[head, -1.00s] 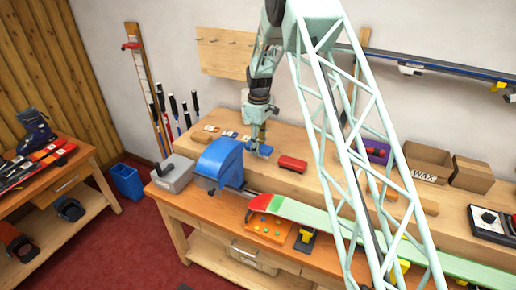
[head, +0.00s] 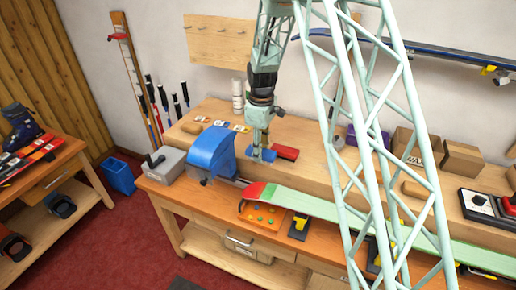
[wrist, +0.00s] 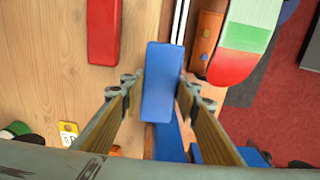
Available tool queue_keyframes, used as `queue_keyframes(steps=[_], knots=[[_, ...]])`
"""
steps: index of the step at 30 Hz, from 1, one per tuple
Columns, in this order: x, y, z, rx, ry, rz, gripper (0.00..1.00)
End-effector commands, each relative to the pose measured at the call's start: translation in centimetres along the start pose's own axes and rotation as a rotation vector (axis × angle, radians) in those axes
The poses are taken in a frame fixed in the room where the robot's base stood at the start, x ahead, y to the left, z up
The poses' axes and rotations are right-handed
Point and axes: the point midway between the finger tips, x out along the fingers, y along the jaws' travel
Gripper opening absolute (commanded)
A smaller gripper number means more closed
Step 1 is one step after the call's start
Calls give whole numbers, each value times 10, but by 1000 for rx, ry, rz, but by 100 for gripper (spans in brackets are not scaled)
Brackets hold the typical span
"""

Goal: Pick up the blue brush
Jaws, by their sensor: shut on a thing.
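The blue brush (head: 265,156) is in my gripper (head: 261,147), at the raised wooden shelf of the bench. In the wrist view the brush (wrist: 162,80) stands out large between the two fingers of my gripper (wrist: 158,88), which are shut on its sides. It covers part of the shelf's front edge there. I cannot tell exactly how high it is above the shelf. A red block-like brush (head: 286,152) lies on the shelf just right of it and is apart from it in the wrist view (wrist: 103,30).
A blue hooded machine (head: 210,150) and a grey box (head: 165,163) stand to the left. A green ski with a red tip (head: 300,203) lies along the bench front. Cardboard boxes (head: 462,160) stand at the right. Small cards (head: 240,128) lie behind left.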

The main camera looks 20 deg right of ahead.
Motion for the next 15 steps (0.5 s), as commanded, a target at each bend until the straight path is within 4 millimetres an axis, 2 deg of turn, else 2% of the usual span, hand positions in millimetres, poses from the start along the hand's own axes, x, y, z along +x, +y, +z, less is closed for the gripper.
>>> queue_keyframes(steps=[7, 15], knots=[[-1, -9, 9, 0, 1, 1, 17], [-2, -10, 10, 0, 0, 1, 17]])
